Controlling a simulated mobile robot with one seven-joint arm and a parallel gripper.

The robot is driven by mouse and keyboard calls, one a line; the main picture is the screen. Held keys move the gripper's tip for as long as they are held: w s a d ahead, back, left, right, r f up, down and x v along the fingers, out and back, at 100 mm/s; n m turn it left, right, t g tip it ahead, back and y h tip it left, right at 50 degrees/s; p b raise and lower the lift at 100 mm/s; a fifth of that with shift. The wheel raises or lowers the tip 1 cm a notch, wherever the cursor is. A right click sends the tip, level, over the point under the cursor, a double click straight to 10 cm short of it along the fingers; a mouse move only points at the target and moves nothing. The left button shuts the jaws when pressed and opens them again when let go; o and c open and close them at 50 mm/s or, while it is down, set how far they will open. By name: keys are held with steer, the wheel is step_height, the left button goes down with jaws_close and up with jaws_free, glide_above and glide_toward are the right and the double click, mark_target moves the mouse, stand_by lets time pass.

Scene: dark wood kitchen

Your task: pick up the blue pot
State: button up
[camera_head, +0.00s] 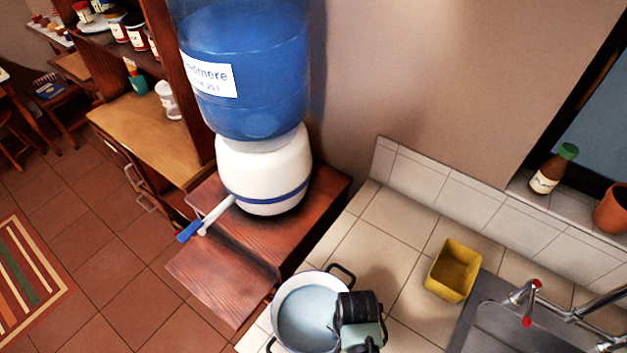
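The pot (300,308) is round, with a pale blue inside, a light rim and dark loop handles. It stands on the tiled counter (400,285) at the bottom middle, close to the counter's left edge. One handle shows at its upper right and part of another at its lower left. My gripper (361,338), black and grey-green, is seen from above over the pot's right side and hides part of the rim there. Its fingertips are not clearly visible, so I cannot tell whether it touches the pot or is open.
A blue water bottle on a white dispenser (265,170) stands on a wooden stand (225,290) left of the counter. A yellow container (453,270) sits right of the pot, beside the metal sink (500,325) and its taps. A small bottle (553,170) and clay pot (612,210) are on the sill.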

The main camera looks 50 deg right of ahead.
steer(key=shift+f, duration=0.25)
jaws_close()
steer(key=shift+s+a, duration=0.1)
steer(key=shift+s, duration=0.05)
stand_by(1.0)
